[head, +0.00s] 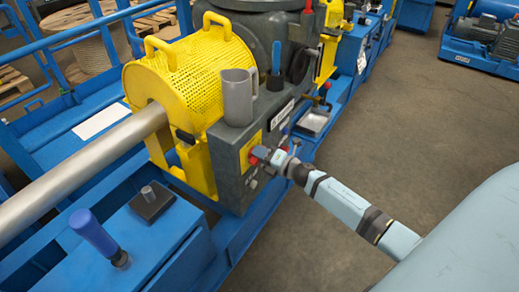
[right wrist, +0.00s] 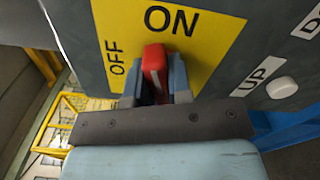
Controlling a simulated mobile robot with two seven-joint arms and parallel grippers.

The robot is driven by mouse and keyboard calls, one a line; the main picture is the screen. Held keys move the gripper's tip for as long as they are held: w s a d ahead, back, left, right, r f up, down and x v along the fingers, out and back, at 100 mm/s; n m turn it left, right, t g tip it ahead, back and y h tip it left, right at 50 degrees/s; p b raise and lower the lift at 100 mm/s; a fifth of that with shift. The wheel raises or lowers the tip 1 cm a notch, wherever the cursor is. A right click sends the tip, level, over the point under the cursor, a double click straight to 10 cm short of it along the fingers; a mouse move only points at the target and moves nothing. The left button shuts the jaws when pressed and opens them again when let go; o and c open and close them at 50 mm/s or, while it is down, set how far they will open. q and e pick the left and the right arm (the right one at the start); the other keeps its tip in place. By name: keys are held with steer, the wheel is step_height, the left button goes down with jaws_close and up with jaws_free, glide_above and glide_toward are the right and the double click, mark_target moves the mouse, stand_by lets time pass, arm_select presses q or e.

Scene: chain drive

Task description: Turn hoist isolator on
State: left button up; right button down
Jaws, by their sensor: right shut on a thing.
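The isolator's red handle (right wrist: 154,62) stands out from a yellow plate (right wrist: 215,40) marked ON and OFF. In the right wrist view ON is above the handle and OFF is to its left. The handle's visible end points up, toward the ON side. My right gripper (right wrist: 160,82) is shut on the handle, with one finger on each side. The fingers hide its lower part. In the head view my right gripper (head: 270,156) reaches the red handle (head: 258,152) on the front of the dark grey box (head: 229,184). My left gripper is not in view.
A white button (right wrist: 281,88) beside the label UP sits right of the plate. A grey jug (head: 238,98) stands on the box. A yellow mesh guard (head: 185,75) and a steel shaft (head: 85,172) are left of it. The floor (head: 410,120) at right is clear.

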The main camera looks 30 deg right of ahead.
steer(key=shift+r+m+p, duration=0.1)
steer(key=shift+m+p, duration=0.55)
steer(key=shift+m, duration=0.45)
steer(key=shift+d+m, duration=0.1)
steer(key=shift+m, duration=0.4)
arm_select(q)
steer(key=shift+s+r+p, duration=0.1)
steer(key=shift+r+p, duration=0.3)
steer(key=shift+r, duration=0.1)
arm_select(e)
steer(key=shift+m, duration=0.3)
steer(key=c, duration=1)
jaws_free()
steer(key=shift+f, duration=0.2)
steer(key=shift+c, duration=0.2)
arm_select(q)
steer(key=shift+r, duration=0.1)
arm_select(e)
steer(key=v, duration=1.3)
steer(key=shift+s, duration=0.35)
steer(key=shift+d, duration=0.15)
